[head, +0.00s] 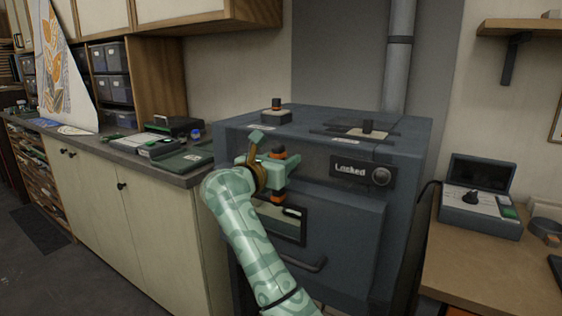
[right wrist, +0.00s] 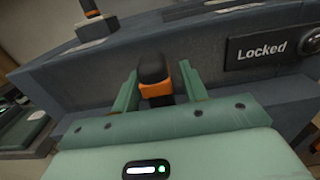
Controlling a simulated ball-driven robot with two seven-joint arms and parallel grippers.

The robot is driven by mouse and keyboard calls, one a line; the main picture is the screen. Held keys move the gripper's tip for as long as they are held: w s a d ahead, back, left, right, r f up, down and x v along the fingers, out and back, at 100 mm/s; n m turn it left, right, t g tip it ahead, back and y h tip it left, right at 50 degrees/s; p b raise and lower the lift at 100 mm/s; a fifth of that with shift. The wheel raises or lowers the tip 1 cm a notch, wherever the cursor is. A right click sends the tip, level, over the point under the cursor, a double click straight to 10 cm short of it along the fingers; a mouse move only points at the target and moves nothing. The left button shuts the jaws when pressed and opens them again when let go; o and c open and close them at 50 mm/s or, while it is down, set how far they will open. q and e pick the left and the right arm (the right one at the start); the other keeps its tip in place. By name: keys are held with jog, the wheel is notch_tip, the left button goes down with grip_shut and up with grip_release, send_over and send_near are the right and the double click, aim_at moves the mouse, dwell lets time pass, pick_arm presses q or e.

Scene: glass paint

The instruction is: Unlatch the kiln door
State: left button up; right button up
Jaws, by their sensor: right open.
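The kiln (head: 400,150) is a dark blue-grey box in the middle of the head view. Its front door (head: 345,225) appears closed, with a small window and a bar handle. A panel reading "Locked" (head: 350,170) is on the upper front, and it also shows in the right wrist view (right wrist: 262,50). The latch handle, black with an orange band (head: 278,153), stands at the kiln's upper front. My right gripper (head: 268,170) is open at it. In the right wrist view the latch handle (right wrist: 155,80) stands between the two fingers; contact cannot be told. My left gripper is out of view.
A counter (head: 185,178) with green-grey devices adjoins on the left. A wooden table (head: 480,270) with a control box (head: 482,200) is at right. A pipe (head: 399,60) rises behind.

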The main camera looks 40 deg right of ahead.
grip_shut()
